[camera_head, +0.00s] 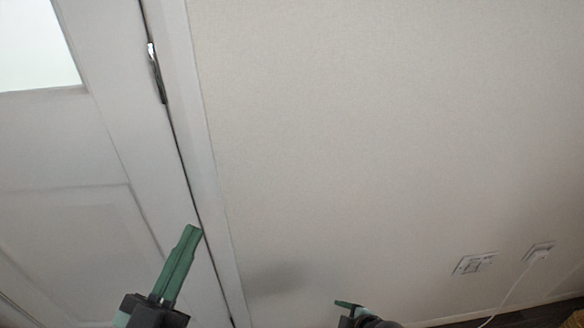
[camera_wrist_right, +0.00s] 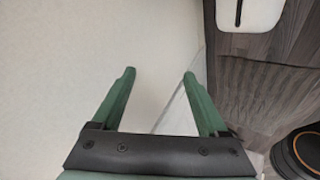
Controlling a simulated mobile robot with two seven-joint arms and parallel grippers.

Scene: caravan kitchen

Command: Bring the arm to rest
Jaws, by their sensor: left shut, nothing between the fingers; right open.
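My left gripper (camera_head: 188,240) is green with a dark mount and comes in at the bottom left of the head view. Its fingers are together, with nothing between them, in front of the white door's edge. My right gripper (camera_head: 350,305) shows only in part at the bottom of the head view, in front of the pale wall. In the right wrist view my right gripper (camera_wrist_right: 158,75) has its two green fingers wide apart, with nothing between them.
A white door (camera_head: 75,150) with a hinge (camera_head: 155,70) is at the left. A plain pale wall (camera_head: 350,130) fills the middle. Two wall sockets (camera_head: 475,263) are at the lower right, one with a white cable (camera_head: 515,285). The right wrist view shows dark wood-grain flooring (camera_wrist_right: 255,65) and a round dark object (camera_wrist_right: 300,150).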

